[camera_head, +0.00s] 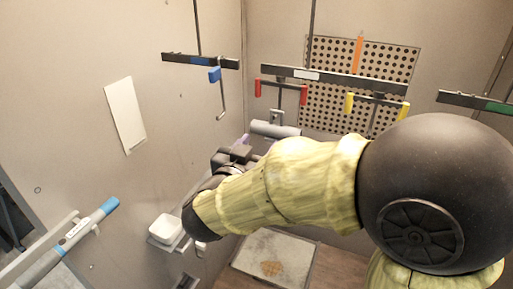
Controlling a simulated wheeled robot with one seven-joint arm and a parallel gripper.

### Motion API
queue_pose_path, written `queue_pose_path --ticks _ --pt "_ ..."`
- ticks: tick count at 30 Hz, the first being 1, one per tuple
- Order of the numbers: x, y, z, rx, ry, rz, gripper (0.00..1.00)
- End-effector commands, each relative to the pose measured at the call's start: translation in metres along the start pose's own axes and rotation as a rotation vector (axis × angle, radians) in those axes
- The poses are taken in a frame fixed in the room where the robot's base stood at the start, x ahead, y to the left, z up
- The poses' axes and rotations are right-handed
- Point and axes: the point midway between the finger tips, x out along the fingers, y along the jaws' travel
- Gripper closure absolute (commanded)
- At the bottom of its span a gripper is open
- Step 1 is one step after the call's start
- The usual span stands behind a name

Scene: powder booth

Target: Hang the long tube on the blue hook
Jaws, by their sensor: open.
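The blue hook (220,101) is a thin wire hanging from a blue clip under a dark bar at upper left centre; nothing hangs on it. A grey tube (273,129) with a rounded end lies behind my gripper, near a purple edge; its lower part is hidden. I cannot tell whether this is the long tube. My gripper (233,156) is dark and open, below the blue hook and just left of the grey tube. My arm hides much of what is around it. I cannot tell whether the gripper touches anything.
Red (279,90) and yellow (376,105) frames hang from the middle bar before a perforated panel (330,113). A green-marked bar (480,102) is at right. A blue-ended wand (78,232) rests at lower left, a white box (165,229) nearby. A grey tray (292,250) lies below.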

Motion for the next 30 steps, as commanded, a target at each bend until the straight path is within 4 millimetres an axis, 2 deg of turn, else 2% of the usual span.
queue_pose_path --ticks 21,25,30 --pt "0.108 0.0 -0.001 0.001 0.001 0.001 0.45" --pt "0.12 0.0 0.0 0.001 0.0 0.0 0.45" --pt "0.124 0.0 0.0 0.0 0.0 0.0 0.45"
